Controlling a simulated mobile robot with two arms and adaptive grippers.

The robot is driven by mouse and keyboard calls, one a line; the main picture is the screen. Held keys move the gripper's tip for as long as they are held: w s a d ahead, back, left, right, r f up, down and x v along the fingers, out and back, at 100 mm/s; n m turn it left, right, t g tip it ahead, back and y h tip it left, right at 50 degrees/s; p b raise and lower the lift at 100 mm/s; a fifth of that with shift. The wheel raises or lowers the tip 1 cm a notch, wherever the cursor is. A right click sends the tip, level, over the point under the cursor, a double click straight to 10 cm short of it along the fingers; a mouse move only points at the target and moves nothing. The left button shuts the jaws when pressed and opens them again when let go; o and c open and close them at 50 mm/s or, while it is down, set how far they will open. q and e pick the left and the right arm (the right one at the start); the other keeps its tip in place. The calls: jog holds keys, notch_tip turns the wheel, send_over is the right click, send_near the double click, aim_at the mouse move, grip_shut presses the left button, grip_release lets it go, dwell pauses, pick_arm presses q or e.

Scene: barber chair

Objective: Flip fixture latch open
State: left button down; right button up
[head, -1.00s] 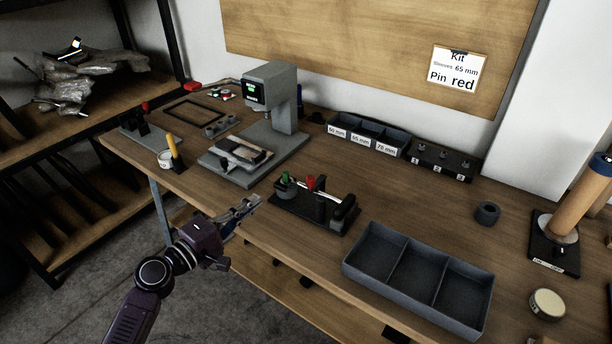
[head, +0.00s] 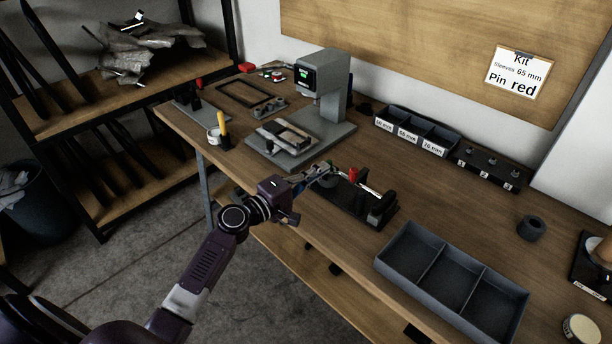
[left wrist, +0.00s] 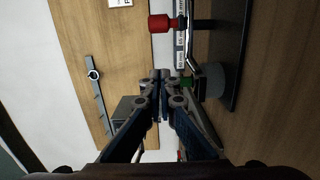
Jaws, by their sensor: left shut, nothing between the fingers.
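The fixture (head: 345,204) is a dark base near the front edge of the bench. It carries a red knob (head: 352,174), a pale metal bar, a black block (head: 381,209) at its right end and a green part at its left end. My left gripper (head: 317,172) is shut and empty beside the left end and partly hides it. In the left wrist view my shut fingers (left wrist: 162,76) are close to the green part (left wrist: 187,82) on a grey round piece (left wrist: 213,81). The red knob (left wrist: 160,23) shows above them. I cannot tell whether the fingers touch the green part. My right gripper is not in view.
A grey press (head: 324,90) stands behind the fixture. A three-part grey tray (head: 409,285) lies to the right at the bench's front edge. Labelled bins (head: 421,130) stand along the back. A yellow-handled tool (head: 223,128) stands at the left.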

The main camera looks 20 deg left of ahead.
pick_arm(q)
jog(key=shift+x, duration=1)
jog(key=d+p, duration=0.1)
jog(key=d, duration=0.1)
jog(key=shift+s+d+p, duration=0.3)
jog(key=shift+s+p, duration=0.05)
jog(key=shift+s, duration=0.05)
jog(key=shift+s+d+r, duration=0.1)
jog(key=shift+s+d, duration=0.1)
jog(key=shift+d, duration=0.35)
jog(key=shift+d, duration=0.15)
jog(key=shift+d+y+p, duration=0.15)
jog(key=shift+y+p, duration=0.15)
jog(key=shift+s+n, duration=0.1)
jog(key=shift+n, duration=0.2)
